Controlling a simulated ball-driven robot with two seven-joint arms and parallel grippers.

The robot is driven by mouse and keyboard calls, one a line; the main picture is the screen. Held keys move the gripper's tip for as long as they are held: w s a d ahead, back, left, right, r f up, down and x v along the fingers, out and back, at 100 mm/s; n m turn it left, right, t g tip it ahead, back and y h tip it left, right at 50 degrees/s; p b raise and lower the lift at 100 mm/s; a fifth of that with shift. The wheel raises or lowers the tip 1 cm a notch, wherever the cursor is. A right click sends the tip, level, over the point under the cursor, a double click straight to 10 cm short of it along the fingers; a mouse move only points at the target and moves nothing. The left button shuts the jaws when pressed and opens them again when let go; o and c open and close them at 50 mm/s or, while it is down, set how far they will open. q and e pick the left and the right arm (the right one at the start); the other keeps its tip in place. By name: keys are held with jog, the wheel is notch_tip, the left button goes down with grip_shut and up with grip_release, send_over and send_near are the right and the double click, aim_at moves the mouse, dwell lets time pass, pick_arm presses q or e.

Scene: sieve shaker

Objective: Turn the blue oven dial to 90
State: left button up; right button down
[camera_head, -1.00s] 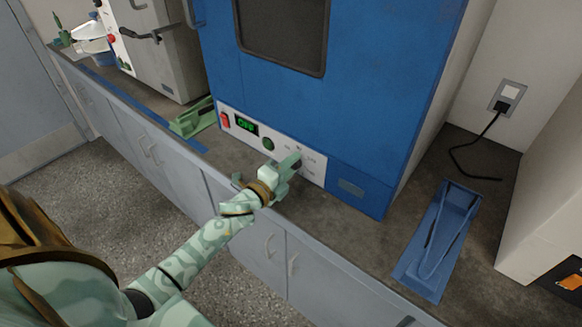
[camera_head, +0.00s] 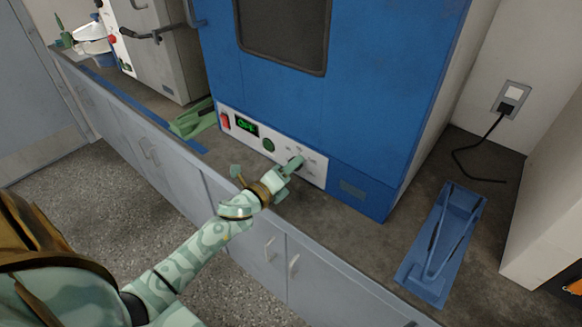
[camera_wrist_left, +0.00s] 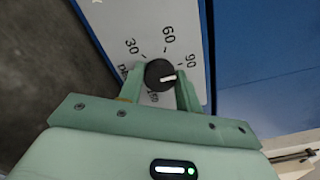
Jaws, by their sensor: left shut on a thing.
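The blue oven (camera_head: 380,80) stands on the counter with a white control panel (camera_head: 232,113) low on its front. In the left wrist view its black dial (camera_wrist_left: 158,70) sits among the marks 30, 60 and 90. My left gripper (camera_head: 294,163) is at the right part of the panel. In the left wrist view its two fingers (camera_wrist_left: 160,80) are shut on the dial from both sides. In the head view the gripper hides the dial. My right gripper is not in view.
A red switch (camera_head: 225,121), a green display (camera_head: 246,127) and a green button (camera_head: 268,145) are left of the dial. A blue holder (camera_head: 440,245) lies on the counter at right. A green holder (camera_head: 193,120) lies left of the oven. A black cord (camera_head: 482,140) hangs from the wall socket.

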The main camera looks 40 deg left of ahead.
pick_arm(q)
jog(key=shift+f, duration=0.15)
jog(key=o, duration=1)
jog(key=shift+s, duration=0.1)
jog(key=s+a, duration=0.1)
jog(key=s, duration=1.5)
jog(key=shift+p, duration=0.3)
jog(key=shift+a, duration=0.1)
